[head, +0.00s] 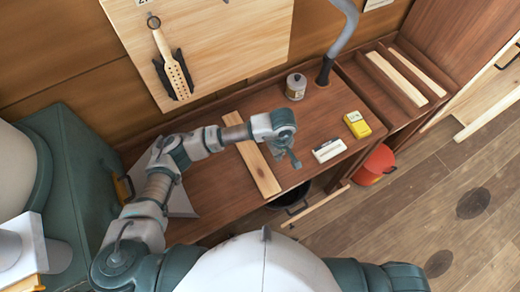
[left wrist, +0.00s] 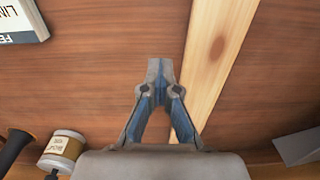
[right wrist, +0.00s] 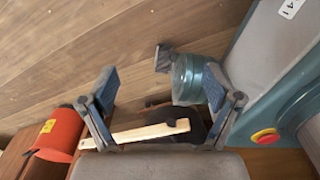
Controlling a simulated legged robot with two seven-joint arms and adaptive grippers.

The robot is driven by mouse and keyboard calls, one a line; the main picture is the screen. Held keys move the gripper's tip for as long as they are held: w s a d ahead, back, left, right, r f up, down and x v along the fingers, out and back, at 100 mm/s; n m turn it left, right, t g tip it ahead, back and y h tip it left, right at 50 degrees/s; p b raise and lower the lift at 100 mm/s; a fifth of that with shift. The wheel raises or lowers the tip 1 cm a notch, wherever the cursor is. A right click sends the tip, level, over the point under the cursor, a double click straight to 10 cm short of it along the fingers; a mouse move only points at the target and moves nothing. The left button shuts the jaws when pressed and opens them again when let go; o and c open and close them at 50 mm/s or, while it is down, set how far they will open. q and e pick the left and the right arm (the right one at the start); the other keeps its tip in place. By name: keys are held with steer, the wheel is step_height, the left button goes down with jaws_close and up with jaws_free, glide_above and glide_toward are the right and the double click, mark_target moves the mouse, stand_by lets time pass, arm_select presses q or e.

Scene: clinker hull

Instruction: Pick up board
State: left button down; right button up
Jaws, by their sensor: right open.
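The board (head: 257,168) is a long pale plank lying across the brown workbench. In the left wrist view the board (left wrist: 215,65) runs up the picture just right of my fingers. My left gripper (head: 293,160) is over the bench to the right of the board. In its own wrist view my left gripper (left wrist: 160,68) has its fingertips together, with nothing seen between them, and the board is outside its fingers. My right gripper (right wrist: 160,85) is open, away from the board, above the floor; it is out of the head view.
On the bench (head: 215,180) are a tin (head: 296,87), a yellow box (head: 357,124) and a white box (head: 329,150). A grey pipe (head: 338,40) rises behind. A pale wooden bar (right wrist: 135,133) lies beyond my right fingers.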

arm_select(q)
steer(key=shift+s+d+r, duration=0.1)
steer(key=shift+s+d, duration=0.1)
steer(key=shift+d, duration=0.35)
steer(key=shift+s+d, duration=0.2)
steer(key=shift+d, duration=0.35)
steer(key=shift+s+d+r, duration=0.1)
steer(key=shift+s+d, duration=0.05)
steer(key=shift+d, duration=0.05)
arm_select(e)
steer(key=shift+w, duration=0.9)
arm_select(q)
steer(key=shift+a, duration=0.1)
steer(key=c, duration=1.7)
jaws_free()
steer(key=o, duration=1.3)
